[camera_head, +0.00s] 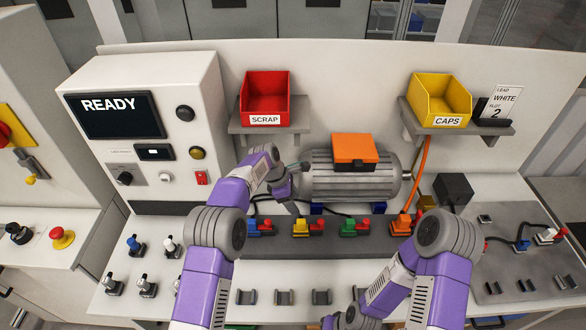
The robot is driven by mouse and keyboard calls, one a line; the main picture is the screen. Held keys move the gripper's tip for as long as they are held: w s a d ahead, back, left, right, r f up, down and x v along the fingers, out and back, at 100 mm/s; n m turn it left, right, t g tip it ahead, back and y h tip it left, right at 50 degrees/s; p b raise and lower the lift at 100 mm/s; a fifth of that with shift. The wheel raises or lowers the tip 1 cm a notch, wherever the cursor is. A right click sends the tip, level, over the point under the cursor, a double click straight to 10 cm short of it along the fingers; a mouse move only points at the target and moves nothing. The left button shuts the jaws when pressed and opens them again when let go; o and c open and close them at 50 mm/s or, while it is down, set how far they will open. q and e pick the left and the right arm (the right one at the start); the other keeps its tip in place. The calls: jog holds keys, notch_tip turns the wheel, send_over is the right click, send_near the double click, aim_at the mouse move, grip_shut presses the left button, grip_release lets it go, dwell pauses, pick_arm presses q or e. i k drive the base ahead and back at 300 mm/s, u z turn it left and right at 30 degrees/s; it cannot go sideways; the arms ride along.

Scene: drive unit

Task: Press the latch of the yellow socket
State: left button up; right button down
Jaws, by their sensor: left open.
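The yellow socket (300,228) sits on the dark grey strip in front of the motor, with a red part at its right side that may be its latch. It stands between a blue socket (253,228) and a green socket (348,228). My left gripper (296,188) is open, above and behind the yellow socket, beside the left end of the motor. It appears empty and apart from the socket. My right arm folds down to the bottom edge, where its wrist (350,318) shows; its fingers cannot be made out.
The grey motor (334,187) with an orange terminal box (354,150) stands behind the strip. An orange cable (423,165) runs down to an orange plug (402,224). A red SCRAP bin (267,85) and yellow CAPS bin (440,90) sit on shelves. Empty grey holders (283,297) line the front.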

aim_at(317, 224)
jog(key=k, duration=1)
